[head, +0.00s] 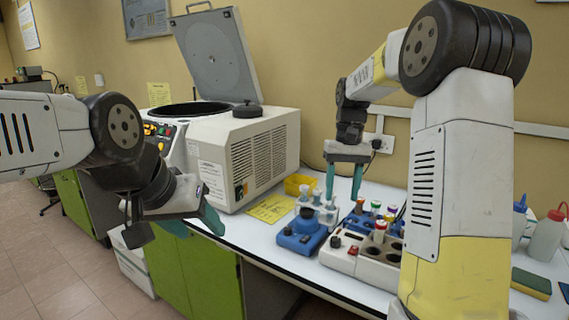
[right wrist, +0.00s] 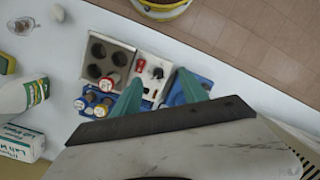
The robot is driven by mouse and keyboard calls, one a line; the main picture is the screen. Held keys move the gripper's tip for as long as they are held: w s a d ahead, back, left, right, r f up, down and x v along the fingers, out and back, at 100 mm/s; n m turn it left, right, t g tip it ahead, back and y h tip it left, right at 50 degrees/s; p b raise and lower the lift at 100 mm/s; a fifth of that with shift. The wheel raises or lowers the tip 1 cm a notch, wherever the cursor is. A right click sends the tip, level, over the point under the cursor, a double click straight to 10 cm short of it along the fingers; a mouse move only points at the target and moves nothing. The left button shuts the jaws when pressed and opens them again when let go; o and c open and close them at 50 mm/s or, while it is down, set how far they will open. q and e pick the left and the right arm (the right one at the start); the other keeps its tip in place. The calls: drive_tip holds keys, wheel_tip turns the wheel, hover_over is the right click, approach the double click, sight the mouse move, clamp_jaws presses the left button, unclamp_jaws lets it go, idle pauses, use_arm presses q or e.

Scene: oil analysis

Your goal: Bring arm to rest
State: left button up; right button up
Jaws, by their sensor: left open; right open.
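My right gripper (head: 343,180) is open and empty, hanging over the bench with its green fingers pointing down behind the blue and white lab devices. It also shows in the right wrist view (right wrist: 160,95), where its fingers lie over the gap between the white block and a blue device. My left gripper (head: 170,222) is at the left, in front of the bench's front edge near the centrifuge. It is open, and no held thing shows in it. My right arm covers part of the bench at the right.
A centrifuge (head: 270,150) with its lid (head: 215,50) raised stands at the back left. A white block with wells (head: 345,262), a blue device (head: 300,238) and capped vials (head: 379,230) fill the middle bench. Bottles (head: 546,237) and a sponge (head: 531,283) are at the right.

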drive_tip(key=s+a+r+t, duration=0.1)
drive_tip(key=s+t, duration=0.3)
drive_tip(key=s, duration=0.7)
drive_tip(key=s+a+r+t+y, duration=0.1)
drive_tip(key=s+r+t, duration=0.2)
drive_tip(key=s, duration=0.8)
drive_tip(key=shift+a+r+t, duration=0.15)
drive_tip(key=shift+r+t, duration=0.2)
drive_tip(key=shift+t, duration=0.05)
